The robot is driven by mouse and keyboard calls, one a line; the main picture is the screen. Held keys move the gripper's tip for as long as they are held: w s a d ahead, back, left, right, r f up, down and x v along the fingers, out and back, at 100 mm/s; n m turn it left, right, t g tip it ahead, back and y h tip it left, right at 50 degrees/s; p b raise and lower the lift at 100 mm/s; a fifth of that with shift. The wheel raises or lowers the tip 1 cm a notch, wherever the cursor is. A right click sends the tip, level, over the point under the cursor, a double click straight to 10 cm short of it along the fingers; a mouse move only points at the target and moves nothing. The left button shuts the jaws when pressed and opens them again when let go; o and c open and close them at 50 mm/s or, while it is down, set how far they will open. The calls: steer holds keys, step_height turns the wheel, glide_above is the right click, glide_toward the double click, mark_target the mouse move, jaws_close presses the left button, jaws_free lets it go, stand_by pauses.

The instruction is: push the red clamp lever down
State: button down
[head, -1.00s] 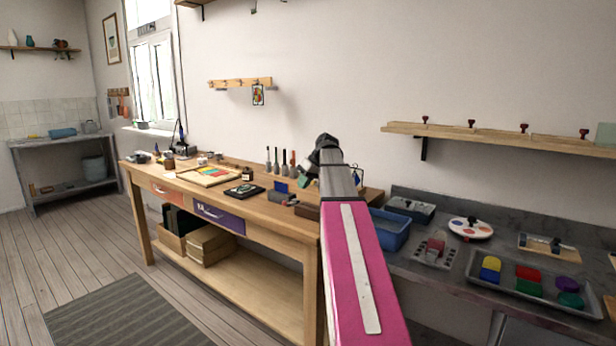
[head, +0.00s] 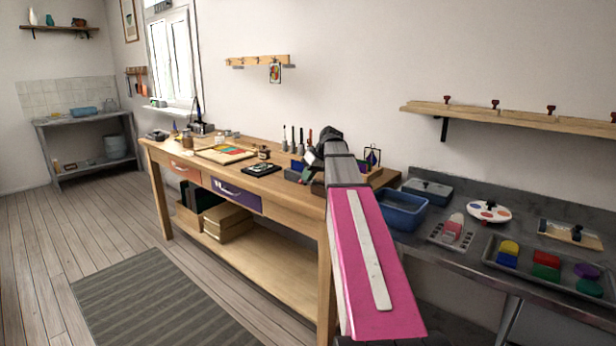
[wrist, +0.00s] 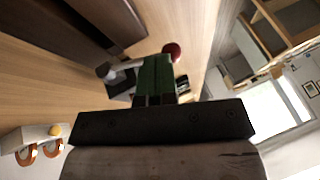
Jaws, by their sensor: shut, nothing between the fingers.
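A round red knob (wrist: 172,49), which looks like the end of the red clamp lever, shows in the wrist view just beyond a dark green block (wrist: 153,76). A grey metal piece lies left of the block. My gripper (wrist: 155,99) is shut and empty, with its short dark fingers close to the green block; whether they touch it I cannot tell. In the head view my gripper (head: 328,137) is over the right end of the wooden workbench (head: 285,205). The clamp is not clearly seen there, as my arm covers that part.
Upright tools (head: 297,138) stand at the bench's back, near my gripper. A blue bin (head: 402,212) and a tray of coloured blocks (head: 490,252) sit on the grey counter to the right. In the wrist view, orange horseshoe shapes (wrist: 40,150) lie at lower left. The bench's front edge is open.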

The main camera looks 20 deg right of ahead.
steer(key=shift+s+a+f+h, duration=0.35)
steer(key=shift+f+h, duration=0.05)
steer(key=shift+f, duration=0.1)
steer(key=shift+a+f, duration=0.1)
steer(key=shift+f, duration=0.3)
steer(key=shift+r, duration=0.15)
steer(key=shift+r, duration=0.7)
